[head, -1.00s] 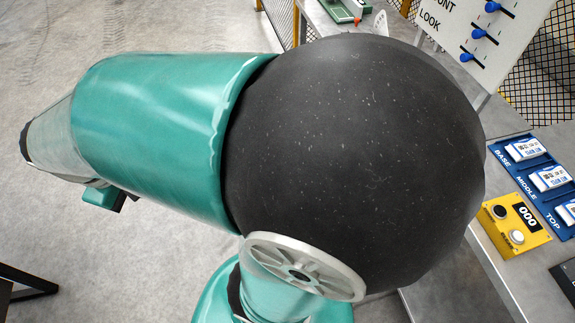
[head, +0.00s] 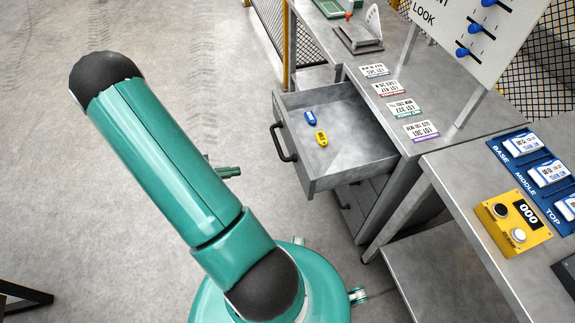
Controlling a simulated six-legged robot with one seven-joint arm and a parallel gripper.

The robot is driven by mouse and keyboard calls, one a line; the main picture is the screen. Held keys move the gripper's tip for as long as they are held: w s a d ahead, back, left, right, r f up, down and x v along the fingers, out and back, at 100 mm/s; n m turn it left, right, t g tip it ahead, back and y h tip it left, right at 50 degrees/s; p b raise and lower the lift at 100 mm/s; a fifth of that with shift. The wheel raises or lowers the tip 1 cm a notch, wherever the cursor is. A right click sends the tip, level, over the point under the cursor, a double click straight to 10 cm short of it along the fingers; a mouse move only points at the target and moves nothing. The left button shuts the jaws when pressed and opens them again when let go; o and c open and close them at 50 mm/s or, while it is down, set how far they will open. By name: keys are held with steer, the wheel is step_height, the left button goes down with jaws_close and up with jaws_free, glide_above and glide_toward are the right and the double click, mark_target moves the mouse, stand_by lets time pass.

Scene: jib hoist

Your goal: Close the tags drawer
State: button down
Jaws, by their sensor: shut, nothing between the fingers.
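A grey metal drawer (head: 316,183) stands pulled out from the workbench, with its black bar handle (head: 283,143) facing left. A blue tag (head: 310,118) and a yellow tag (head: 321,138) lie inside it. Only these two tags tell me that it may be the tags drawer; I see no label on its front. My green arm crosses the left of the view, with clear space between it and the handle. My gripper is not clearly visible; a small green piece of mine shows beside the arm, and the rest is hidden behind the arm.
Several printed cards (head: 404,108) lie on the bench above the drawer. A yellow counter box (head: 513,222) and a blue labelled rack (head: 535,170) sit on the right-hand table. A board with blue sliders (head: 475,35) stands at top right. The floor (head: 235,90) left of the drawer is clear.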

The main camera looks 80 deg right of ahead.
steer(key=n+g+h, duration=0.1)
steer(key=n+h, duration=0.1)
glide_toward(298, 165)
steer(key=x, duration=0.7)
steer(key=shift+w+r, duration=0.1)
steer(key=shift+r, duration=0.05)
steer(key=x, duration=2.9)
steer(key=shift+s+a, duration=0.2)
steer(key=shift+s, duration=0.2)
steer(key=shift+s+d, duration=0.1)
steer(key=shift+s, duration=0.05)
